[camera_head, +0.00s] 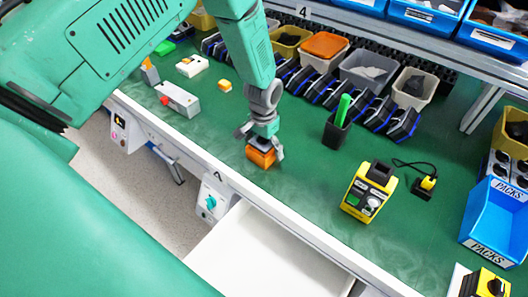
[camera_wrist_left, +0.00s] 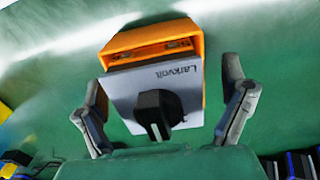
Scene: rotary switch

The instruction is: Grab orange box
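The orange box (camera_head: 262,154) stands on the green tabletop, near its front edge. In the left wrist view the orange box (camera_wrist_left: 195,32) shows a grey face plate with lettering and a black rotary knob (camera_wrist_left: 158,113). My left gripper (camera_head: 262,157) is over the box in the head view, with a finger on each side. In the left wrist view my left gripper (camera_wrist_left: 167,95) has its fingers spread, with gaps between them and the box. The gripper hides part of the box in the head view. My right gripper is not in view.
A yellow-black device (camera_head: 368,192) and a black cup (camera_head: 336,130) with a green item stand to the right. A blue bin (camera_head: 497,222) is at the far right. An open white drawer (camera_head: 262,255) juts out below the table edge. Several bins line the back.

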